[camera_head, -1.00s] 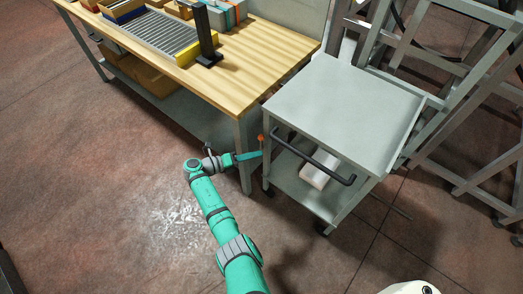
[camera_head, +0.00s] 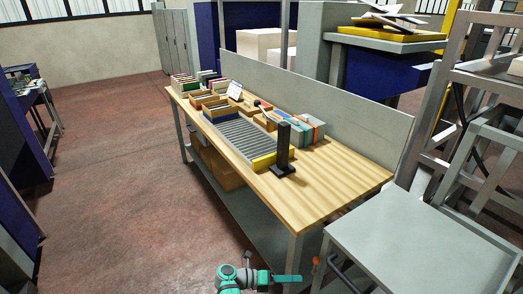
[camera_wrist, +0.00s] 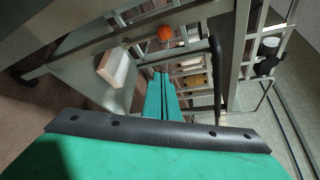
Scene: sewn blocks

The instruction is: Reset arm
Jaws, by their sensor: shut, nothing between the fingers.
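My gripper (camera_head: 287,278) is at the bottom of the head view, beside the near end of the wooden table and left of the grey cart. Its teal fingers lie together with nothing between them. In the wrist view the two closed fingers (camera_wrist: 163,97) point toward the cart's frame. Most of my arm is below the head view's edge.
The wooden table (camera_head: 340,185) bears a roller tray (camera_head: 240,135), a black post (camera_head: 283,150) and several sewn blocks (camera_head: 308,131). The grey cart (camera_head: 420,240) with a dark handle stands close at right. Grey frames rise behind it. Open floor (camera_head: 120,180) lies to the left.

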